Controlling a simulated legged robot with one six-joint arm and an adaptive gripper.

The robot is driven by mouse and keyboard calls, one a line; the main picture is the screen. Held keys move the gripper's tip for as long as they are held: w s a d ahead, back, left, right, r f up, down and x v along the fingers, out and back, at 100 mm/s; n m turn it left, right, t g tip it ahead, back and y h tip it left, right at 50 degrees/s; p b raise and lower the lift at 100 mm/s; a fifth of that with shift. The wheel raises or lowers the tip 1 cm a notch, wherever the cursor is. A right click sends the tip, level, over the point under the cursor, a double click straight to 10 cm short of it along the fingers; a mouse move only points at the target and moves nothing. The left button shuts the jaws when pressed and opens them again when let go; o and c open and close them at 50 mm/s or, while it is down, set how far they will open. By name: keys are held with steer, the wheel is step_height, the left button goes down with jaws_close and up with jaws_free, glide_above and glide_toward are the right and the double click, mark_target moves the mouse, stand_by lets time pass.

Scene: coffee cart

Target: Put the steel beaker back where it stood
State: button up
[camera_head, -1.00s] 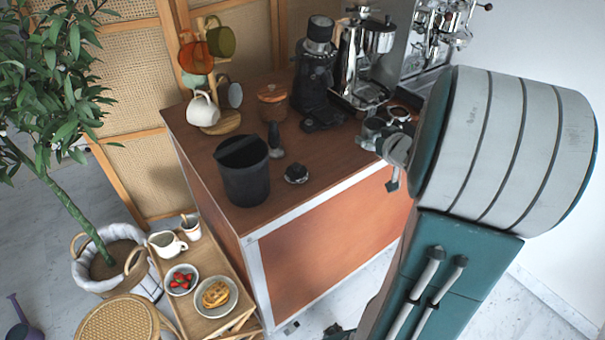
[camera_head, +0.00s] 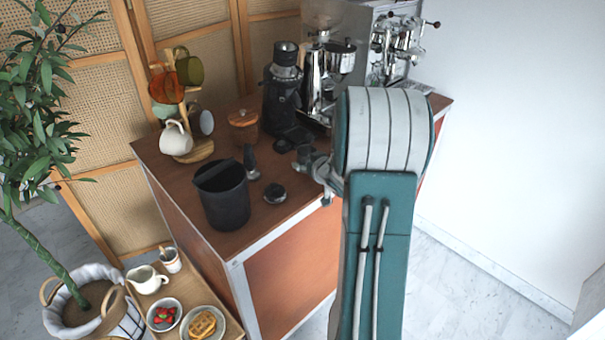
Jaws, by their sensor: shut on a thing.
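The steel beaker (camera_head: 303,158) is a small grey metal cup above the right part of the brown cart top (camera_head: 288,212). My gripper (camera_head: 316,166) is shut on its right side, and the beaker looks about upright. I cannot tell whether its base touches the top or hangs just above it. My arm hides part of the gripper and the cart's right end.
A black knock-out bin (camera_head: 223,200) stands at the cart's front left. A steel espresso machine (camera_head: 385,50) is at the back right. A low wooden tray table (camera_head: 176,284) holds food.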

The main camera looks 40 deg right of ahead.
mark_target(305, 178)
steer(key=shift+w+f, duration=0.5)
steer(key=shift+f, duration=0.1)
steer(key=shift+w+d+f, duration=0.35)
steer(key=shift+d+f, duration=0.15)
step_height(305, 178, down, 3)
steer(key=shift+w+f, duration=0.1)
steer(key=shift+a, duration=0.2)
steer(key=o, duration=0.8)
steer(key=shift+f, duration=0.1)
steer(key=o, duration=0.3)
steer(key=shift+o, duration=0.2)
steer(key=shift+d, duration=0.2)
